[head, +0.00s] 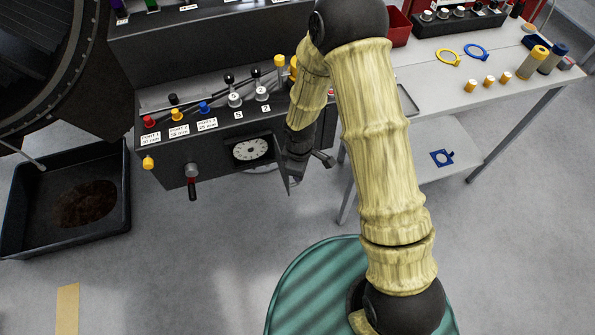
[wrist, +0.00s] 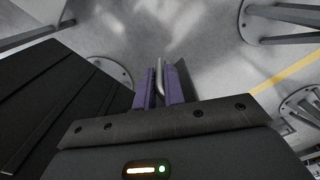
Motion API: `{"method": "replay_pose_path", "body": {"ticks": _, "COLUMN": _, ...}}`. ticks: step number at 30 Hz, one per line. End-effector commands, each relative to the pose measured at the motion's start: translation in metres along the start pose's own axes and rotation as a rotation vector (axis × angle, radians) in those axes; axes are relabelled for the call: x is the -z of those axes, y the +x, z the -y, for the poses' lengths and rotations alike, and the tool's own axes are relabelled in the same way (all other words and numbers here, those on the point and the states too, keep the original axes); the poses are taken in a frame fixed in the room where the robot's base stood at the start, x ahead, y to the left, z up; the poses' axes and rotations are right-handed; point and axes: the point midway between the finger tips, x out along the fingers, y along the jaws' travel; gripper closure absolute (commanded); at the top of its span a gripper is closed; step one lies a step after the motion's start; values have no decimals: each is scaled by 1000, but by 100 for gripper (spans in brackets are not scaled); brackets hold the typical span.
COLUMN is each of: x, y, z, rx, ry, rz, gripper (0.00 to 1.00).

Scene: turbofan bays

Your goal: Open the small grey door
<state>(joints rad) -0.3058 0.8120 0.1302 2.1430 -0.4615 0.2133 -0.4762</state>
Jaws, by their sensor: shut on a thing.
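The small grey door (head: 284,178) is a thin panel on the front of the dark console. It stands swung out at an angle, seen nearly edge-on, at the right of an opening with a round white dial (head: 250,150). My gripper (wrist: 161,84) has purple fingers shut on a slim silver bar, the door handle (wrist: 160,68). In the head view my arm and wrist hide most of the gripper and the handle, beside the door.
A black tray (head: 25,220) lies on the floor at left. A work table (head: 430,110) stands at right. Open floor lies in front of the console.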

Motion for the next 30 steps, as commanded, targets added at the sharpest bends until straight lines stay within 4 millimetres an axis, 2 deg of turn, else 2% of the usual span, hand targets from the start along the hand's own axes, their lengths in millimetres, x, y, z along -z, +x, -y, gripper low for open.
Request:
{"method": "replay_pose_path", "body": {"ticks": 5, "x": 1, "y": -1, "z": -1, "rx": -3, "ry": 2, "rz": -2, "gripper": 100}}
{"method": "replay_pose_path", "body": {"ticks": 6, "x": 1, "y": -1, "z": -1, "rx": -3, "ry": 2, "rz": -2, "gripper": 85}}
{"method": "replay_pose_path", "body": {"ticks": 9, "x": 1, "y": -1, "z": -1, "rx": -3, "ry": 2, "rz": -2, "gripper": 67}}
{"method": "replay_pose_path", "body": {"ticks": 20, "x": 1, "y": -3, "z": 0, "rx": -2, "ry": 2, "rz": -2, "gripper": 67}}
{"method": "replay_pose_path", "body": {"ticks": 26, "x": 0, "y": -24, "z": -1, "rx": -3, "ry": 4, "rz": -3, "gripper": 67}}
{"method": "replay_pose_path", "body": {"ticks": 30, "x": 1, "y": -49, "z": -2, "rx": -5, "ry": 5, "rz": -4, "gripper": 67}}
